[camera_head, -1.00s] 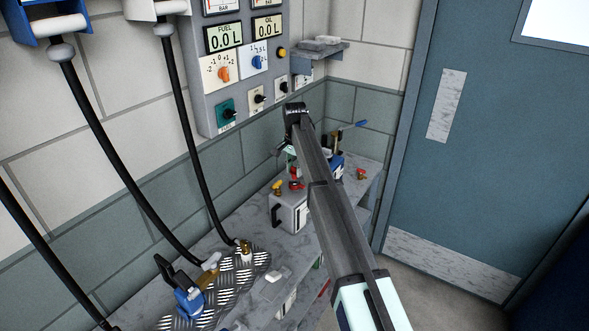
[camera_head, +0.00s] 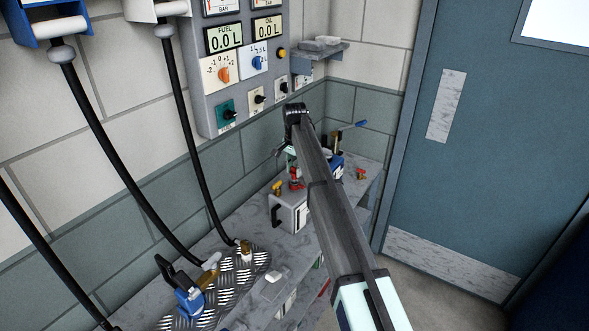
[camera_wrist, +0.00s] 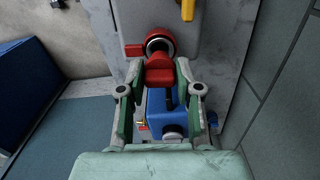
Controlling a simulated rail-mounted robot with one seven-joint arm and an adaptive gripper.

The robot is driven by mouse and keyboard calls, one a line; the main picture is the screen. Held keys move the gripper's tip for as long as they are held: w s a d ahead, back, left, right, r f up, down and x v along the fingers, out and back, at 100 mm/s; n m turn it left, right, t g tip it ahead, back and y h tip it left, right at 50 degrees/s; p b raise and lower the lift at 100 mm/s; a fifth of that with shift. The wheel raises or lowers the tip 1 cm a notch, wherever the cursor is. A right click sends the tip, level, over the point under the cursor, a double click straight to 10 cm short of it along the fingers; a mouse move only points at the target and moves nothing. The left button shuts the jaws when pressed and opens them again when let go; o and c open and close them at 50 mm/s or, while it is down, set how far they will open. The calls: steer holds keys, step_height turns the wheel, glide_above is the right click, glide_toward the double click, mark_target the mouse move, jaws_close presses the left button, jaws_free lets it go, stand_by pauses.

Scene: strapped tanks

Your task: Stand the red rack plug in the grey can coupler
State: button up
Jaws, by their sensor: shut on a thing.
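The red rack plug (camera_wrist: 158,74) is between the fingertips of my gripper (camera_wrist: 159,82), which is shut on it, in the wrist view. Just beyond the plug is a red ring-shaped coupler (camera_wrist: 160,41) with a dark round opening, on top of the grey can (camera_wrist: 145,14). The plug appears very close to the ring; I cannot tell whether it touches or has entered it. In the head view, my gripper (camera_head: 291,166) is over the far end of the bench, above the grey can (camera_head: 288,214). The arm partly hides the can and its coupler.
A blue can (camera_wrist: 160,110) is below the gripper in the wrist view. A yellow fitting (camera_head: 277,187) stands on the grey can. Another red fitting (camera_head: 361,174) is farther right on the bench. The wall panel (camera_head: 240,100) is left of the arm.

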steer(key=shift+f+b, duration=0.45)
steer(key=shift+f, duration=1.25)
steer(key=o, duration=1)
steer(key=shift+c, duration=0.2)
step_height(320, 180, up, 12)
steer(key=shift+r, duration=0.1)
